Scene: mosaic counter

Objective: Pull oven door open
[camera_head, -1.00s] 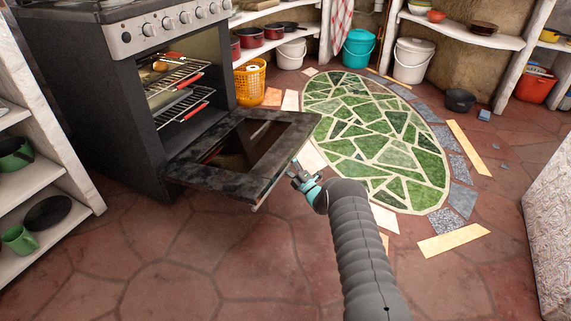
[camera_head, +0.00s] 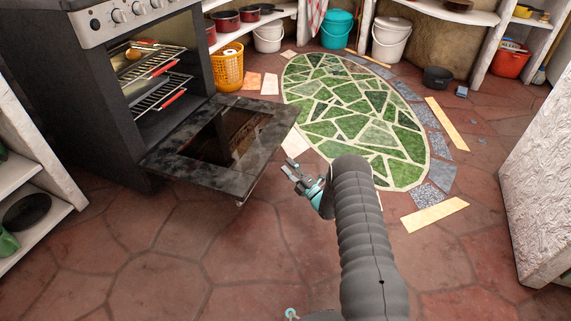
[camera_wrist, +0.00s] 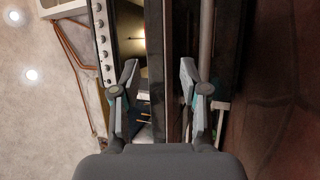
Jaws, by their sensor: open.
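The oven (camera_head: 90,110) stands at the left with its cavity exposed. Its dark, mottled door (camera_head: 180,166) is hinged down and lies nearly level above the floor, with a window in its middle. My gripper (camera_head: 292,171) is open and empty in the head view, just to the right of the door's outer edge, with a small gap that is hard to judge. In the wrist view my gripper (camera_wrist: 160,68) has its fingers spread. The door's dark edge (camera_wrist: 178,30) runs between and beyond them, with a pale bar, likely the handle (camera_wrist: 206,35), to the right.
Wire racks (camera_head: 160,95) with red-handled items show inside the oven. An orange basket (camera_head: 228,68) stands behind the door. A green mosaic (camera_head: 350,110) covers the floor to the right. A white shelf (camera_head: 35,150) stands at the left, and a pale block (camera_head: 540,190) at the right.

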